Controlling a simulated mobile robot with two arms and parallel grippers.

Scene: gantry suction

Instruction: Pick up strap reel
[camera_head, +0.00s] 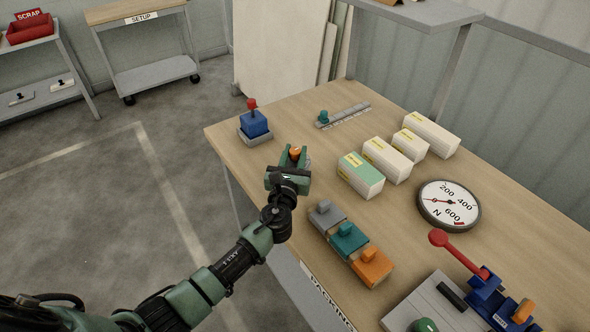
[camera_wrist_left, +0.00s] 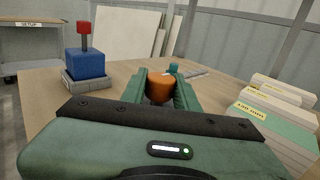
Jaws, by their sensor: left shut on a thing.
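My left gripper (camera_head: 294,155) is at the left part of the wooden table, its two green fingers shut on an orange round piece (camera_head: 296,151). In the left wrist view the orange piece (camera_wrist_left: 160,86) stands upright between the fingers (camera_wrist_left: 160,92), its top showing and its lower part hidden by the gripper. No label shows on it, so I cannot tell for sure that it is the strap reel. I cannot tell whether it touches the table. My right gripper is not in view.
A blue block with a red knob (camera_head: 254,125) stands behind left. Grey, teal and orange knobbed blocks (camera_head: 349,239) line the front edge. Bare tabletop lies behind the gripper.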

